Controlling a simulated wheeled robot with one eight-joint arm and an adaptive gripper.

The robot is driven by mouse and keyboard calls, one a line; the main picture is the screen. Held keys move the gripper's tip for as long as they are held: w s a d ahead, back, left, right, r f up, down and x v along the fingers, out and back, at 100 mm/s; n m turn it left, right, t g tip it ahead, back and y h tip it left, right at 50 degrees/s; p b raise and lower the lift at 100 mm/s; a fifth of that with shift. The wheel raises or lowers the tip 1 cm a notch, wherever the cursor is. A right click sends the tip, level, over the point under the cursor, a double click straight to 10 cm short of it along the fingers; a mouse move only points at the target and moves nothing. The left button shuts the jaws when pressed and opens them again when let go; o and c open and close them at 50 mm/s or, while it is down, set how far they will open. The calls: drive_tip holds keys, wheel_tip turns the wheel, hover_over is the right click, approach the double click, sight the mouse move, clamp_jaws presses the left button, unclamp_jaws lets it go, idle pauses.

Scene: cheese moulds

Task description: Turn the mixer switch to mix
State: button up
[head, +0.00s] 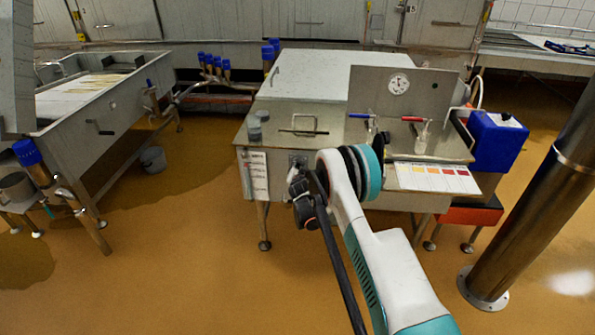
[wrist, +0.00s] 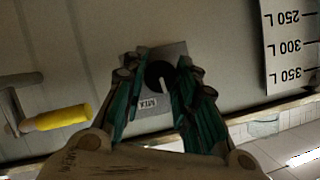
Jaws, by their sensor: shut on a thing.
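The mixer switch is a round black knob (wrist: 158,74) on a grey square plate (wrist: 177,50) in the wrist view. A pale pointer mark shows on the knob's lower right part. A small white MIX label (wrist: 149,103) sits below and slightly left of the knob, upside down. My gripper (wrist: 158,82) has teal fingers on both sides of the knob and is shut on it. In the head view my gripper (head: 299,187) is at the front side of the steel vat, left of my white and teal arm. The knob is hidden there.
A lever with a yellow grip (wrist: 60,118) is left of the switch in the wrist view. A litre scale (wrist: 290,45) is at the right. The steel vat (head: 262,135) carries a dial and handles. A blue box (head: 497,140) and steel post (head: 530,200) stand right.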

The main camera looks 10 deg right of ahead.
drive_tip(key=shift+d+f+m+t+y, duration=0.1)
drive_tip(key=shift+m+t+y, duration=0.5)
drive_tip(key=shift+m, duration=0.7)
drive_tip(key=shift+f+m+t+y, duration=0.1)
drive_tip(key=shift+m+t+y, duration=0.45)
drive_tip(key=shift+m, duration=0.75)
drive_tip(key=o, duration=1)
drive_tip(key=shift+o, duration=0.2)
drive_tip(key=shift+s, duration=0.1)
drive_tip(key=s+r, duration=0.2)
drive_tip(key=s, duration=0.9)
drive_tip(key=shift+s+d+r, duration=0.15)
drive_tip(key=shift+s+d, duration=0.05)
drive_tip(key=shift+s, duration=0.15)
drive_tip(key=shift+r, duration=0.1)
